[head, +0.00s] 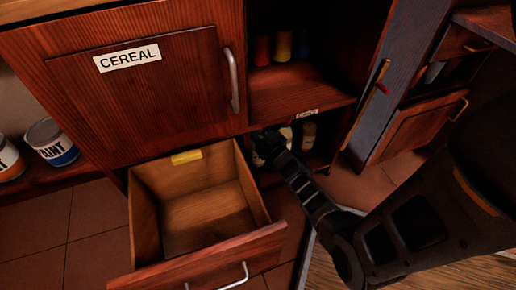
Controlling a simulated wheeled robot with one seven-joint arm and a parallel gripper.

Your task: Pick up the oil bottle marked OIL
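My gripper (266,142) reaches into the dark lower compartment of the cabinet, to the right of the open drawer. Its fingers are small and dark against the shadow, so I cannot tell whether they are open or shut. Small pale-topped bottles (308,136) stand in that compartment, just right of and behind my gripper. One more pale shape is partly hidden beside the gripper's wrist. No OIL marking is readable on any of them, so I cannot tell which is the oil bottle.
An empty wooden drawer (205,212) stands pulled out left of my arm. Above it is a closed CEREAL door (140,95). Red, yellow and blue items (283,46) stand on the upper shelf. An opened blue-grey door panel (385,85) stands right. Paint cans (50,142) sit far left.

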